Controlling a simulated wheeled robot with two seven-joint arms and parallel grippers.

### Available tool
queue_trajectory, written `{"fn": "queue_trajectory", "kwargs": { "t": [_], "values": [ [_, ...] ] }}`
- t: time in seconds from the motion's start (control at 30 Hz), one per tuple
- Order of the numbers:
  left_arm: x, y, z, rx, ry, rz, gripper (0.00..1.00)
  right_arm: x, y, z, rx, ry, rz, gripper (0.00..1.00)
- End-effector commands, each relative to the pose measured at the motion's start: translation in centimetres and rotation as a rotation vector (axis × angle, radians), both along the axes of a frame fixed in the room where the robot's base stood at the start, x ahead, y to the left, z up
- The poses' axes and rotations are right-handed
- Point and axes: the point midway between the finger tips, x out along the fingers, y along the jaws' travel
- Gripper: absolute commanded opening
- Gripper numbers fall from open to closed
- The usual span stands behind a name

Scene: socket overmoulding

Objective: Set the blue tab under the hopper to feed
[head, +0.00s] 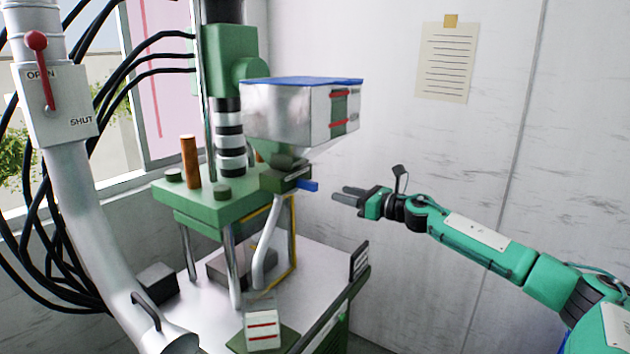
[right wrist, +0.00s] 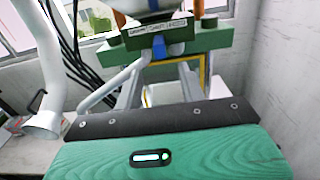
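The blue tab (head: 309,186) sticks out to the right from a dark block (head: 284,180) under the hopper (head: 290,112), a metal bin with a blue lid. In the right wrist view the blue tab (right wrist: 159,46) hangs from the middle of a pale lettered strip (right wrist: 172,30), whose words are too small to read surely. My right gripper (head: 347,195) is to the right of the tab, apart from it. Its two grey fingers point at the tab, with a gap between them and nothing held. The fingers do not show in the right wrist view. My left gripper is not in view.
The green press table (head: 215,205) carries an orange post (head: 190,161) and dark knobs. A grey pipe with a red lever (head: 38,68), marked OPEN and SHUT, stands at left. Black cables hang behind. The space between my gripper and the tab looks clear.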

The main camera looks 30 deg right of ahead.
Motion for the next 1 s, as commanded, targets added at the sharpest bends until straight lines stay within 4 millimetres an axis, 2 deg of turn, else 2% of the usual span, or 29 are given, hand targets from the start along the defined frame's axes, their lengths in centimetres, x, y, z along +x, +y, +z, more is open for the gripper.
{"fn": "queue_trajectory", "kwargs": {
  "t": [0.03,0.3,0.6,0.8,1.0],
  "values": [
    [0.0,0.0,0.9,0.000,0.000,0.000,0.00,0.6,0.3,0.6,0.003,-0.003,0.001,0.40],
    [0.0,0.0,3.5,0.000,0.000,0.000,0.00,4.2,1.9,0.7,0.002,-0.002,0.003,0.40],
    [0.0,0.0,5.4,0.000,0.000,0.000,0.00,8.1,3.4,0.3,0.002,-0.001,0.001,0.40],
    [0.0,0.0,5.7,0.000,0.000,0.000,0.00,9.1,3.9,0.1,0.000,0.000,0.001,0.40],
    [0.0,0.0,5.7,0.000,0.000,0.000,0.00,9.2,3.9,0.0,-0.001,0.000,0.001,0.40]
  ]
}}
